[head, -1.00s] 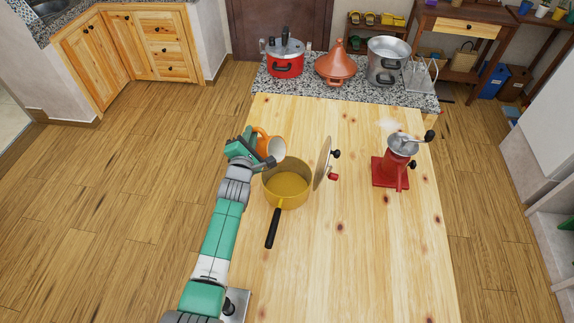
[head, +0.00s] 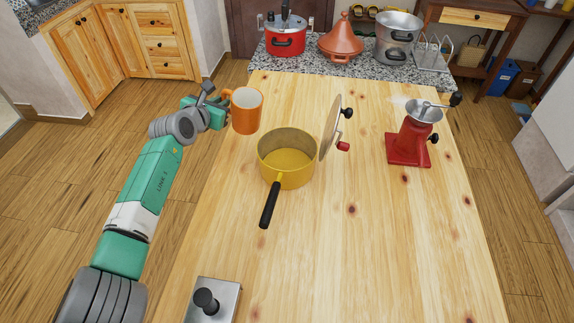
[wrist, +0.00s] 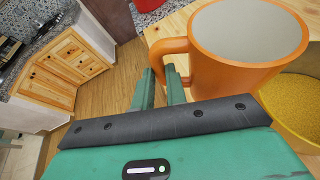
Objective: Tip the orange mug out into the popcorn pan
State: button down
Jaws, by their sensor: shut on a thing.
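The orange mug (head: 246,112) is upright at the table's left edge, to the left of and beyond the popcorn pan. My gripper (head: 222,106) is shut on its handle from the left. In the wrist view the fingers (wrist: 162,78) close at the handle of the mug (wrist: 235,72), whose pale inside looks empty. The yellow popcorn pan (head: 287,172) stands open on the table, its black handle towards me. In the wrist view, a grainy yellow layer shows inside the pan (wrist: 272,112). The pan's round lid (head: 331,128) stands on edge at its right, with a crank and red knob.
A red grinder (head: 408,146) stands at the table's right. A red pressure cooker (head: 286,40), a tagine (head: 340,44) and a steel pot (head: 397,40) stand on the granite counter behind. The front of the wooden table (head: 350,250) is mostly clear.

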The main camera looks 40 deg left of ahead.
notch_tip(320, 180, down, 4)
jog(key=a+n+h+b, duration=0.1)
jog(key=b, duration=0.2)
jog(key=a+r, duration=0.3)
jog(key=r, duration=0.3)
jog(key=shift+s+r+b, duration=0.25)
jog(key=shift+r+b, duration=0.05)
jog(key=shift+b, duration=0.05)
